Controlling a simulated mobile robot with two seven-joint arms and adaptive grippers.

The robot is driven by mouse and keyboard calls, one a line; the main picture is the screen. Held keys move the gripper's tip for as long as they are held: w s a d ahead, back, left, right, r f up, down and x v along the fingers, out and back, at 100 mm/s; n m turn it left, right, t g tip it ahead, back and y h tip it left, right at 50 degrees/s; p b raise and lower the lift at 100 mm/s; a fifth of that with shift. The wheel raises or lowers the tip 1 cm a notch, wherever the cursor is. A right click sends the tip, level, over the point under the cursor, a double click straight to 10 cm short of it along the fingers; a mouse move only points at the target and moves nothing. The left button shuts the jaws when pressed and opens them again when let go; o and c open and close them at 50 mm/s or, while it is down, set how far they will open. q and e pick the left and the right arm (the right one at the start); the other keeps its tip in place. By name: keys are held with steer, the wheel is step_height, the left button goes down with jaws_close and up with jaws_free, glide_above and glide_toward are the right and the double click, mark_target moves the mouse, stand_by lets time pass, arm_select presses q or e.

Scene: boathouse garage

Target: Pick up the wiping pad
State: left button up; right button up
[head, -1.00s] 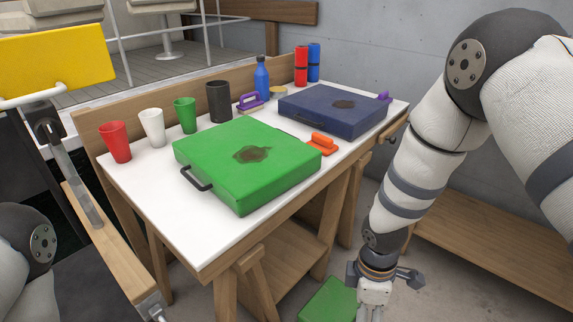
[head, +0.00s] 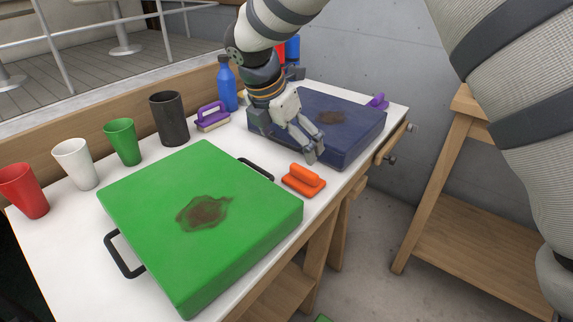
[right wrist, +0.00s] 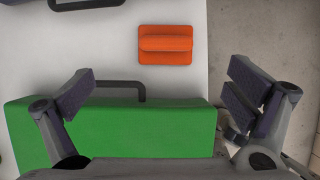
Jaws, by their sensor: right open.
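The orange wiping pad (head: 303,179), with a raised handle bar, lies flat on the white tabletop between the green case and the blue case. It also shows in the right wrist view (right wrist: 165,45), above the gap between the fingers. My right gripper (head: 309,146) is open and empty. In the head view it hangs over the near edge of the blue case, just behind and above the pad, not touching it. In the right wrist view its two fingers (right wrist: 165,88) stand wide apart. My left gripper is out of view.
The green case (head: 150,192) with a dark stain and black handles is left of the pad. The stained blue case (head: 360,125) is behind it. A purple-handled brush (head: 212,117), a blue bottle (head: 227,85) and several cups stand along the back. The table edge is right of the pad.

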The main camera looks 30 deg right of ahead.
mark_target(303, 171)
steer(key=x, duration=0.7)
steer(key=s+x, duration=0.1)
steer(key=x, duration=0.2)
steer(key=shift+d+f+b, duration=0.3)
steer(key=shift+f+b, duration=0.05)
steer(key=shift+b, duration=0.05)
steer(key=shift+w+d+f, duration=0.15)
steer(key=shift+f, duration=0.1)
steer(key=c, duration=1.2)
